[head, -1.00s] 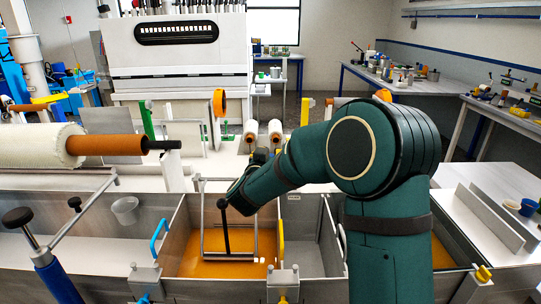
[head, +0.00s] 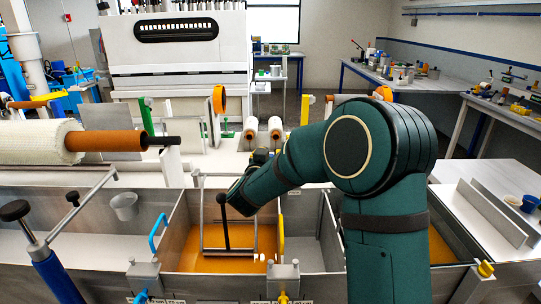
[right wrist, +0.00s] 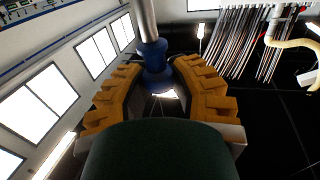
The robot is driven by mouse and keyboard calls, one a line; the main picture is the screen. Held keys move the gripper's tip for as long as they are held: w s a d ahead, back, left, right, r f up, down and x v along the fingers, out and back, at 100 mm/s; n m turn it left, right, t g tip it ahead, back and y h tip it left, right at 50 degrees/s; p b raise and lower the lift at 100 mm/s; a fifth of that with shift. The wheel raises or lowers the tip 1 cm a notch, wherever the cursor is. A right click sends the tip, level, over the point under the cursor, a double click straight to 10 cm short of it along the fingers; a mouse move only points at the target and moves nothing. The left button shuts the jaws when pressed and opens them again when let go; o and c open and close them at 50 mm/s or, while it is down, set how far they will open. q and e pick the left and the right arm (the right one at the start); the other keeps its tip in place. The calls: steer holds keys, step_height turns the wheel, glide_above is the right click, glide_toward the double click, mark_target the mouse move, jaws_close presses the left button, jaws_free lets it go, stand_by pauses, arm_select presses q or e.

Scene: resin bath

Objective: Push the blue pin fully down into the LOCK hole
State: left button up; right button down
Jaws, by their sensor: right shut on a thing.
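My right gripper (right wrist: 153,78) has yellow ridged fingers in the right wrist view. They are closed around a blue stepped piece (right wrist: 155,56), which looks like the blue pin, with a grey rod (right wrist: 145,18) running up from it in the picture. In the head view my right arm reaches over the orange bath, and its gripper (head: 261,156) is mostly hidden behind the forearm. The pin cannot be made out there. I cannot make out the LOCK hole in either view. My left gripper is not in view.
A tank of orange resin (head: 190,262) with a metal frame and black-knobbed lever (head: 224,222) lies below the arm. Yellow (head: 281,232) and blue (head: 157,231) handles rise from its sides.

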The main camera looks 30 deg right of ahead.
steer(key=shift+f+b, duration=1.15)
steer(key=shift+f, duration=0.5)
steer(key=c, duration=0.8)
jaws_free()
steer(key=shift+o, duration=0.2)
steer(key=shift+a, duration=0.1)
steer(key=v, duration=1.2)
